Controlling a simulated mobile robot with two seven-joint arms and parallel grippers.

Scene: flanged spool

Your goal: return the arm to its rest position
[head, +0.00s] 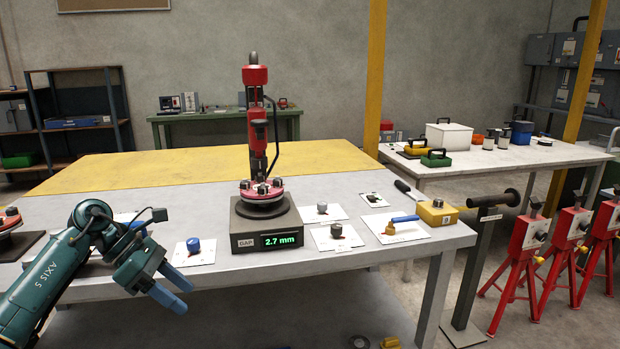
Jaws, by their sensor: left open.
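My left arm (50,275) is teal and comes in from the left over the front edge of the grey table. My left gripper (185,298) has blue fingers, spread apart with nothing between them. It hangs at the table's front edge, pointing down and to the right, apart from the objects. A red and dark flanged piece (262,190) sits on a dark gauge box (250,232) under a red upright press (257,110). The gauge display (281,240) reads 2.7 mm. My right gripper is not in view.
A blue-capped part on a white card (194,246) lies just right of my gripper. Several more cards, a blue-handled tool (400,225) and a yellow block (438,214) lie right of the gauge. A black post (480,250) and red tripods (565,235) stand farther right.

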